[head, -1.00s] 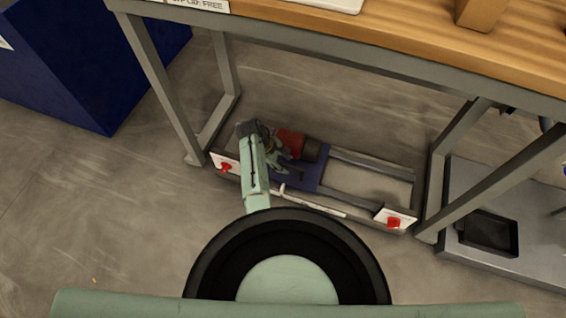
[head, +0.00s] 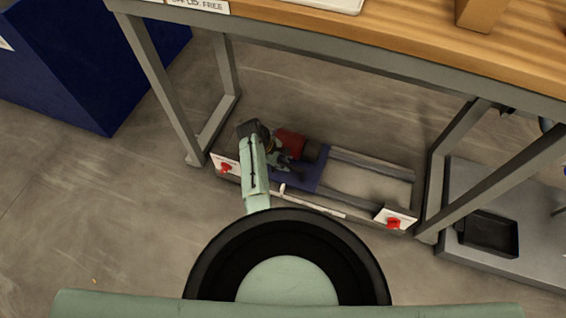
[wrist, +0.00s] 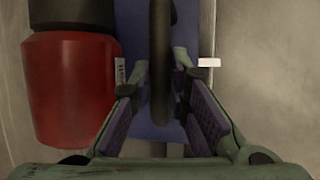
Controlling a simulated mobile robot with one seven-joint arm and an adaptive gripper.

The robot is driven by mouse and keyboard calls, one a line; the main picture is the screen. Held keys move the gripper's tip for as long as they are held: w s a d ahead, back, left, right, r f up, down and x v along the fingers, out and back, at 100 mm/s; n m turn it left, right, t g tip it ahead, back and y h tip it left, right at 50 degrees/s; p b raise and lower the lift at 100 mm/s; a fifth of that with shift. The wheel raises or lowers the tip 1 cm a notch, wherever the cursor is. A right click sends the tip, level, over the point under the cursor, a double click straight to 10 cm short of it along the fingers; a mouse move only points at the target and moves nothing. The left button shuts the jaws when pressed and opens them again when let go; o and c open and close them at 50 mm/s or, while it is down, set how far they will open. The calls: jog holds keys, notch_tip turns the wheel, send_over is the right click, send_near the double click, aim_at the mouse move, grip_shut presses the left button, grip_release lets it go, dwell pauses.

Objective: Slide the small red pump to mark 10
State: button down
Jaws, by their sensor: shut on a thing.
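The small red pump (head: 291,144) with a dark end sits on a blue plate (head: 312,176) on a low rail frame under the workbench. It also shows at the left of the wrist view (wrist: 70,90). A dark upright bar or handle (wrist: 160,60) stands beside it over the blue plate. My gripper (wrist: 160,90) has its two fingers on either side of this bar and is shut on it. In the head view my gripper (head: 285,168) is partly hidden by my arm. A white pointer (wrist: 209,62) sticks out at the plate's edge. The marks' numbers are not readable.
The rails (head: 370,164) are clear to the right of the plate. White plates with red knobs stand at the left end (head: 226,167) and right end (head: 394,222). Bench legs (head: 160,90) flank the frame. A grey platform (head: 520,250) lies at right.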

dwell(0.3)
jog(key=s+d+p, duration=0.1)
jog(key=d, duration=0.2)
jog(key=s+d+p, duration=0.1)
jog(key=d+p, duration=0.1)
jog(key=d, duration=0.1)
jog(key=s+d+p, duration=0.1)
jog(key=d, duration=0.2)
jog(key=shift+d+r+p, duration=0.15)
jog(key=shift+d+p, duration=0.05)
jog(key=shift+p, duration=0.2)
jog(key=shift+d, duration=0.2)
jog(key=c, duration=1.5)
grip_release()
jog(key=shift+a, duration=0.1)
jog(key=shift+c, duration=0.2)
jog(key=v, duration=1.1)
jog(key=shift+a+r, duration=0.25)
jog(key=shift+r, duration=0.05)
jog(key=shift+s, duration=0.15)
